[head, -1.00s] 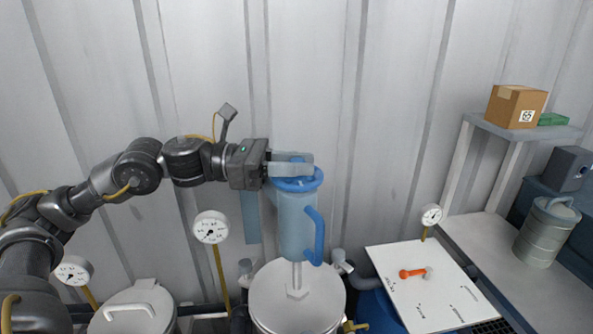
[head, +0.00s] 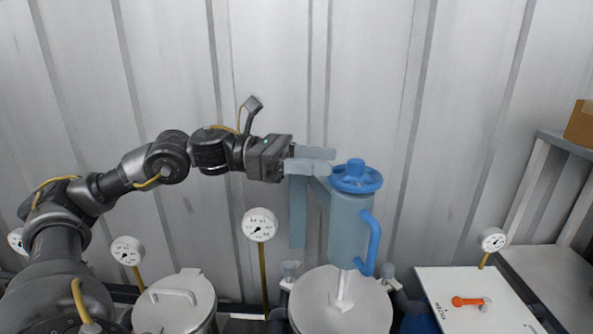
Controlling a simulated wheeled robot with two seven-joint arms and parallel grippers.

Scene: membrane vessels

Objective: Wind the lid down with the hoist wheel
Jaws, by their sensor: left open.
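The blue hoist wheel (head: 356,177) sits on top of the light blue hoist cylinder (head: 350,226), which has a blue side handle. A pale rod runs from the cylinder down to the round lid (head: 322,305) of the vessel below. My left gripper (head: 332,161) is open and empty. My right gripper is out of view.
Another lidded vessel (head: 176,298) stands left of the hoist. Pressure gauges on yellow stems (head: 260,225) stand around the vessels. A white panel with an orange lever (head: 468,302) lies at right. A grey shelf (head: 566,146) carries a box at far right.

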